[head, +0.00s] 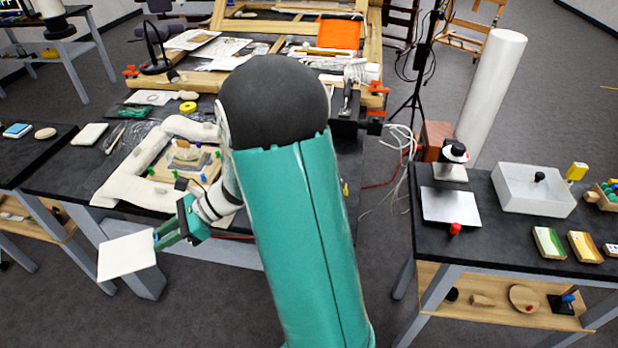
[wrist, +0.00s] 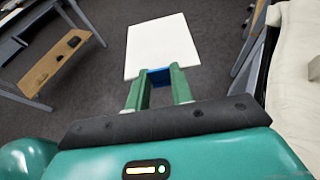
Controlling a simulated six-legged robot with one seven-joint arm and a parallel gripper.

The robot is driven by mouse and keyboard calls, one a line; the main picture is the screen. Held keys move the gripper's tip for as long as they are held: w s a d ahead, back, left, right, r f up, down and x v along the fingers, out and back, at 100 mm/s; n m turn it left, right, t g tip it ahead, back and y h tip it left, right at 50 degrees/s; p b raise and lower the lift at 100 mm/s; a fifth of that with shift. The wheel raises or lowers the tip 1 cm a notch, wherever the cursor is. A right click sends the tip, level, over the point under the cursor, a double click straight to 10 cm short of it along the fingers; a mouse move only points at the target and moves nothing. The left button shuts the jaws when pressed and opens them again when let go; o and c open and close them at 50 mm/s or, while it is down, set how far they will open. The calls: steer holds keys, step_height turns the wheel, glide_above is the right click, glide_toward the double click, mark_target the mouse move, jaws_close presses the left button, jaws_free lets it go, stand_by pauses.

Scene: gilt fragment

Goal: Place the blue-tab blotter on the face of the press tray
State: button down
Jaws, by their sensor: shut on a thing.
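My gripper (head: 168,234) is shut on the blue tab of a flat white blotter (head: 126,257). It holds the blotter out over the floor, in front of the left bench. In the wrist view, the green fingers of my gripper (wrist: 158,86) close at the blue tab (wrist: 158,76), and the white blotter (wrist: 157,42) extends beyond them. On the right bench, a flat pale plate (head: 448,206) with a red knob at its front edge may be the press tray; I cannot be sure. It looks bare and lies well to the right of my gripper.
The left bench (head: 60,180) holds a padded cream ring (head: 130,190) around a fragment. Bare floor separates the benches.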

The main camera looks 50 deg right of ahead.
steer(key=s+d+f+n+g+h, duration=0.25)
steer(key=s+d+n+g, duration=0.35)
steer(key=s+n+g, duration=0.4)
steer(key=s+d+f+n+g+h, duration=0.25)
steer(key=s+d+n+g, duration=0.4)
steer(key=s, duration=0.55)
steer(key=s+d+r+n+h, duration=0.4)
steer(key=s+d+h, duration=0.1)
steer(key=d, duration=0.4)
steer(key=s+d+r+n+g+h, duration=0.1)
steer(key=s+d+r+n+h, duration=0.35)
steer(key=d, duration=0.55)
steer(key=s+d+r+n+h, duration=0.4)
steer(key=s+d+h, duration=0.1)
steer(key=d, duration=0.4)
glide_above(423, 202)
steer(key=shift+y, duration=0.25)
steer(key=f, duration=0.5)
steer(key=a+f, duration=0.1)
steer(key=f, duration=0.2)
steer(key=shift+f, duration=0.2)
steer(key=shift+d+f, duration=0.55)
steer(key=shift+f, duration=1.55)
steer(key=shift+f, duration=0.1)
